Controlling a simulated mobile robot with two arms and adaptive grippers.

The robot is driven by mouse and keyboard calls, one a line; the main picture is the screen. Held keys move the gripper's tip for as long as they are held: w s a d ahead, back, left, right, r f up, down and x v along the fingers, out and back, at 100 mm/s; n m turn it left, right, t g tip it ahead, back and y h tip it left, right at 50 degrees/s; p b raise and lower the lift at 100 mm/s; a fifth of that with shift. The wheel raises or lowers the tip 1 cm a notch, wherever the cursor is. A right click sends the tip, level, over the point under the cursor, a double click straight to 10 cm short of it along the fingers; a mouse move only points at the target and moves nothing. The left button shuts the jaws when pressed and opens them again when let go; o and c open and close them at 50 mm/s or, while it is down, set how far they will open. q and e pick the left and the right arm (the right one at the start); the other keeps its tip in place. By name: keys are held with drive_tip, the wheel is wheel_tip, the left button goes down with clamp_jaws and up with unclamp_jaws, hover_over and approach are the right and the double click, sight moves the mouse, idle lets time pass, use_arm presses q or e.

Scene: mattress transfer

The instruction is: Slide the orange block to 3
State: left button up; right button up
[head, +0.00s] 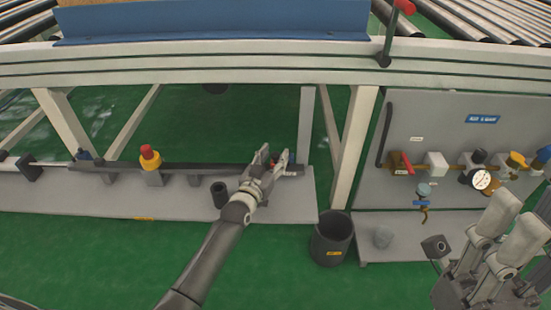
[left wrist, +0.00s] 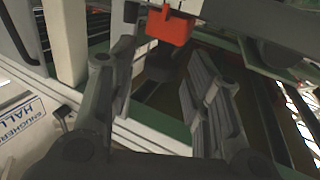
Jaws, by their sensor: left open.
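A yellow-orange block (head: 152,172) with a red knob on top stands on the dark rail (head: 215,169) of the bench in the head view. My left gripper (head: 274,154) is over the rail's right end, well to the right of this block and apart from it. Its fingers are open. In the left wrist view the open fingers (left wrist: 165,75) show, with an orange-red block (left wrist: 171,25) beyond them, near the top between the tips. I cannot tell whether it is the same block. My right gripper (head: 512,225) is at lower right, fingers apart and empty. No number 3 is legible.
A black cylinder (head: 220,194) stands on the bench just left of my left wrist. A dark bin (head: 331,238) stands on the green floor. A grey panel (head: 440,115) with valves and a gauge (head: 481,180) is at right. A white conveyor frame (head: 200,66) spans above the bench.

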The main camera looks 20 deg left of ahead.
use_arm(q)
drive_tip(key=shift+w+d, duration=0.1)
drive_tip(key=shift+w, duration=0.65)
clamp_jaws()
